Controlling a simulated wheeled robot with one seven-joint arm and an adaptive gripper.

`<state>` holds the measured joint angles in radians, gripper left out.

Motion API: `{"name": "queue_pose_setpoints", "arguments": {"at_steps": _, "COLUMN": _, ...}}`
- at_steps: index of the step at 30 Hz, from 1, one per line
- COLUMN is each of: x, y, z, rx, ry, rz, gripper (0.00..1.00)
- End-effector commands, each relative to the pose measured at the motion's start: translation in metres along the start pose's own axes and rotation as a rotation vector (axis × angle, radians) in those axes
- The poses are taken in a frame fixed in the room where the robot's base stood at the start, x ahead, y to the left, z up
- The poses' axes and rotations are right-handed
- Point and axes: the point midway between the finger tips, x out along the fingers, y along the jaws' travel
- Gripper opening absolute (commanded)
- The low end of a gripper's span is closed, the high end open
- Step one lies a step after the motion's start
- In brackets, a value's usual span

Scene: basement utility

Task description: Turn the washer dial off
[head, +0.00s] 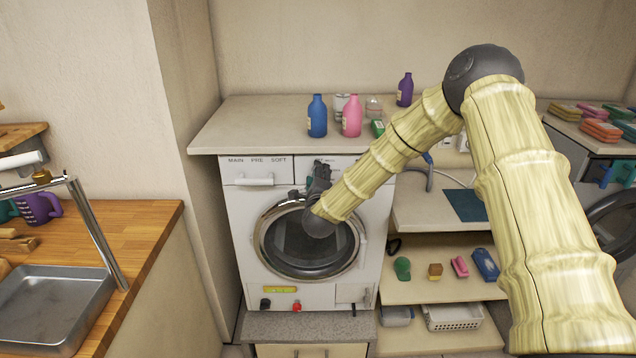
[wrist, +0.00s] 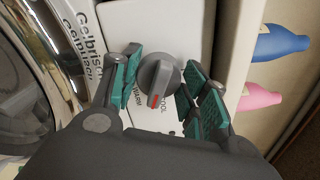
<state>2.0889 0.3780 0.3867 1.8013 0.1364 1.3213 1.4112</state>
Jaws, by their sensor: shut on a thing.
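The white washer (head: 238,215) stands under the counter, its round glass door closed. Its grey dial (wrist: 158,76) is on the front panel, with a red mark on its rim towards the bottom of the wrist view. Printed words, partly hidden, sit around the dial. In the head view my gripper (head: 317,180) is at the panel above the door and hides the dial.
Blue (head: 317,118) and pink (head: 352,118) bottles stand on the counter (head: 240,125) above the washer. Open shelves (head: 425,290) with small items are to the right. A wooden worktop (head: 140,225) with a metal tray is at left.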

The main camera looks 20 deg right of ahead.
Motion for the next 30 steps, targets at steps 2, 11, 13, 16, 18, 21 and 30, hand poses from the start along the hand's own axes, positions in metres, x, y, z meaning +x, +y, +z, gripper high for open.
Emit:
{"name": "queue_pose_setpoints", "arguments": {"at_steps": 2, "x": -0.0002, "y": 0.0040, "z": -0.0008, "rx": -0.073, "ry": -0.001, "rz": 0.000, "gripper": 0.21}}
{"name": "queue_pose_setpoints", "arguments": {"at_steps": 11, "x": -0.0004, "y": 0.0045, "z": -0.0001, "rx": -0.359, "ry": -0.002, "rz": 0.000, "gripper": 0.21}}
{"name": "queue_pose_setpoints", "arguments": {"at_steps": 13, "x": -0.0004, "y": 0.0053, "z": -0.0001, "rx": -0.427, "ry": -0.003, "rz": 0.000, "gripper": 0.21}}
{"name": "queue_pose_setpoints", "arguments": {"at_steps": 16, "x": -0.0003, "y": 0.0050, "z": -0.0001, "rx": -0.522, "ry": -0.002, "rz": 0.000, "gripper": 0.21}}
{"name": "queue_pose_setpoints", "arguments": {"at_steps": 18, "x": -0.0004, "y": 0.0053, "z": -0.0001, "rx": -0.588, "ry": -0.002, "rz": 0.000, "gripper": 0.21}}
{"name": "queue_pose_setpoints", "arguments": {"at_steps": 21, "x": -0.0004, "y": 0.0057, "z": -0.0007, "rx": -0.684, "ry": -0.002, "rz": 0.000, "gripper": 0.21}}
{"name": "queue_pose_setpoints", "arguments": {"at_steps": 30, "x": -0.0006, "y": 0.0066, "z": -0.0015, "rx": -0.970, "ry": -0.003, "rz": 0.000, "gripper": 0.21}}
